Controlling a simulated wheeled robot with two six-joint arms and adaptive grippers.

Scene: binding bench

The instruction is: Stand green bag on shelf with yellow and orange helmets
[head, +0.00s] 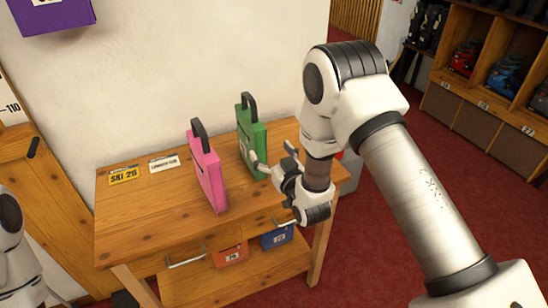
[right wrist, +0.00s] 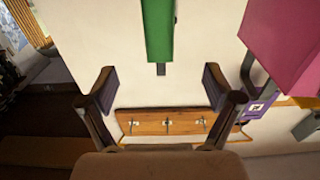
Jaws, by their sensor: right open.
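The green bag (head: 251,142) with a dark handle stands upright at the right part of the wooden bench top. My right gripper (head: 272,165) is open, close to the bag's right front side; I cannot tell whether it touches. In the right wrist view, the open fingers (right wrist: 160,88) are empty between them, and part of the green bag (right wrist: 158,30) shows ahead at the top. No yellow or orange helmets are in view. My left gripper is out of view.
A pink bag (head: 208,173) stands left of the green one. Orange (head: 230,256) and blue (head: 277,237) bags sit under the bench top. A purple bag (head: 52,14) hangs on the wall. Boot cubbies (head: 490,88) stand at far right.

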